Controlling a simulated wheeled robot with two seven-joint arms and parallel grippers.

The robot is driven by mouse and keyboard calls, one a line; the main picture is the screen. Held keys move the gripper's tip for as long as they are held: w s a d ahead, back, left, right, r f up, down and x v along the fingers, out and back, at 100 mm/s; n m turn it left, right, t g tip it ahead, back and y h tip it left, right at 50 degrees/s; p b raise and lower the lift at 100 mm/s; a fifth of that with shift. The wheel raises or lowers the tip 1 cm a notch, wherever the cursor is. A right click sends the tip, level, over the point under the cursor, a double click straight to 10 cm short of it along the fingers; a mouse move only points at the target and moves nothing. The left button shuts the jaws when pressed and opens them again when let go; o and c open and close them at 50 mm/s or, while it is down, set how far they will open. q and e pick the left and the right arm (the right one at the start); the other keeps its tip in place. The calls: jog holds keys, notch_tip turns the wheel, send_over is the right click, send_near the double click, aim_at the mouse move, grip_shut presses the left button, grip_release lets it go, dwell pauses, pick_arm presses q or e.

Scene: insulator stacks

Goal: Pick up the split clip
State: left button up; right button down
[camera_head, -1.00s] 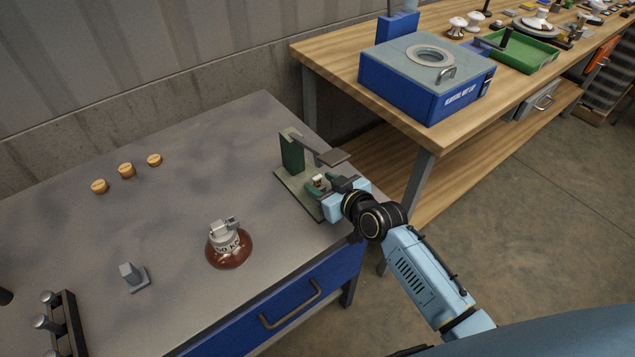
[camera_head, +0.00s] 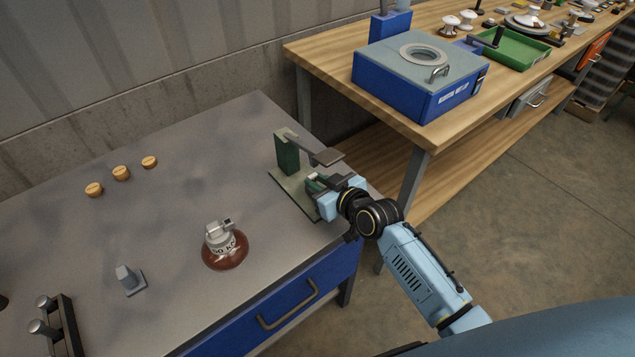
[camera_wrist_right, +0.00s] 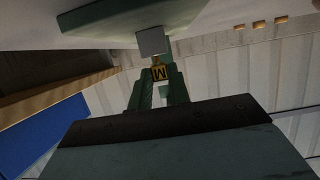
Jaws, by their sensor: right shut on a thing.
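My right gripper (camera_head: 314,182) is at the green press-like stand (camera_head: 287,152) on the right end of the grey bench, low over its base plate and below its flat arm. In the right wrist view its green fingers (camera_wrist_right: 159,88) are shut on a small piece, apparently the split clip (camera_wrist_right: 160,73), with a yellow face and a dark letter like M. A grey block (camera_wrist_right: 152,41) sits just beyond it, against the green stand part. In the head view the fingers mostly hide the piece. My left gripper is not in view.
A brown insulator with a grey metal cap (camera_head: 224,248) stands mid-bench. A small grey block (camera_head: 129,279), a dark rack (camera_head: 60,325) and three round wooden pieces (camera_head: 121,173) are to the left. A wooden table (camera_head: 420,135) with a blue box (camera_head: 420,80) stands behind right.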

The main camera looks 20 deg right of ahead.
jog(key=shift+r, duration=0.5)
notch_tip(320, 180, up, 2)
jog(key=shift+r+p, duration=0.25)
jog(key=shift+p, duration=0.25)
jog(key=s+d, duration=0.3)
jog(key=s, duration=0.5)
jog(key=s+d, duration=0.3)
jog(key=s, duration=0.6)
jog(key=shift+f, duration=0.25)
jog(key=shift+w+f, duration=0.1)
jog(key=shift+f, duration=0.35)
jog(key=shift+p, duration=0.35)
jog(key=s+a+p, duration=0.2)
jog(key=a+p, duration=0.1)
jog(key=a, duration=0.4)
jog(key=shift+s+a, duration=0.25)
jog(key=shift+s, duration=0.15)
